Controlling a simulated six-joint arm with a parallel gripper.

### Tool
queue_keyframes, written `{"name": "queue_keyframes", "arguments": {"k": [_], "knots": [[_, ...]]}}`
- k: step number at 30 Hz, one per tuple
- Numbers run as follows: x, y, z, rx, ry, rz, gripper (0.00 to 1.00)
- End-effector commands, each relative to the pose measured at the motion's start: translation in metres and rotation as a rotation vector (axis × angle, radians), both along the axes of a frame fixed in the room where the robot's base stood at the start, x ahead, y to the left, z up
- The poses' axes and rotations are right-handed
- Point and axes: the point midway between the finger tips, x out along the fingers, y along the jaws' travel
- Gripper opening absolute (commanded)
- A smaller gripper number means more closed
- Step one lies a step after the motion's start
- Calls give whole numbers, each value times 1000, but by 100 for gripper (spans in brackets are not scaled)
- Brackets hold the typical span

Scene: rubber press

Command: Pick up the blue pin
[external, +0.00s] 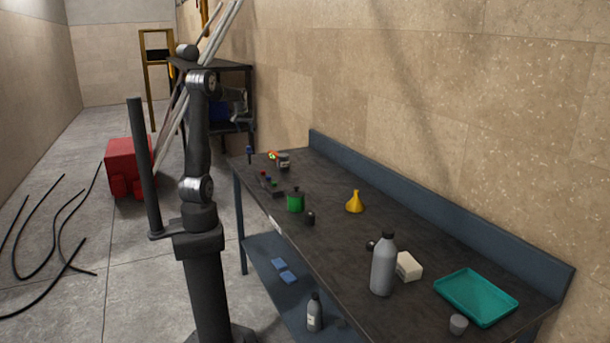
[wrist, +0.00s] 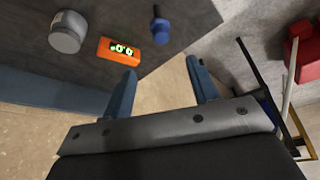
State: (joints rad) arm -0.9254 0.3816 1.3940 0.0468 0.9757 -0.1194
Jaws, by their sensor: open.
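A blue pin (wrist: 160,30) with a round blue head and a darker shaft shows near the table edge in the wrist view. In the external view, a small blue-topped pin (external: 249,152) stands at the table's far left corner.

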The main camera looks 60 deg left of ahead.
Motion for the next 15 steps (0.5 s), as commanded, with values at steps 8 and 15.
{"name": "queue_keyframes", "arguments": {"k": [8,15], "knots": [[13,19,-58,-4,3,-1,54],[21,33,-95,-2,1,-1,54]]}}
